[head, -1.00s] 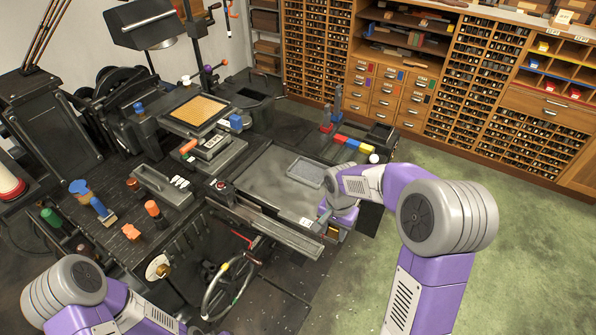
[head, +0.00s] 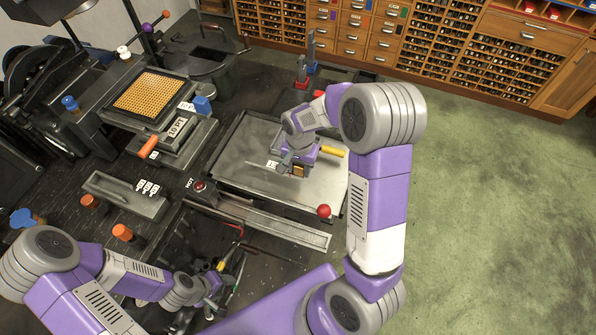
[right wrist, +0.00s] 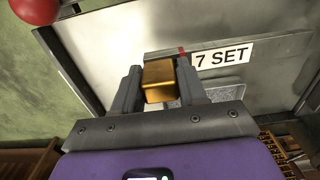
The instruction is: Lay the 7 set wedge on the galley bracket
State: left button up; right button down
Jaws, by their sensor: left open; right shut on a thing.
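My right gripper (head: 294,165) is over the grey metal tray (head: 235,178) and is shut on a brass-coloured block (right wrist: 160,80). I cannot tell whether the wedge touches the tray. A grey textured plate (right wrist: 225,83) shows below the label. I cannot clearly pick out the galley bracket. My left gripper (head: 210,303) is open and empty at the lower left, beside the press.
A red ball knob (head: 323,211) stands at the tray's front right corner. A yellow bar (head: 333,152) is right of my right gripper. The "10 PT" block (head: 177,127) and an orange-dotted plate (head: 151,96) are to the left. Green floor (head: 480,210) is clear on the right.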

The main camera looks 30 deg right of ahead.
aim_at(300, 175)
notch_tip(300, 175, down, 4)
jog(key=shift+r, duration=0.1)
jog(key=shift+w, duration=0.1)
jog(key=shift+b, duration=0.35)
jog(key=c, duration=0.6)
grip_release()
jog(key=shift+f, duration=0.2)
jog(key=shift+r, duration=0.2)
notch_tip(300, 175, up, 12)
jog(key=shift+p, duration=1)
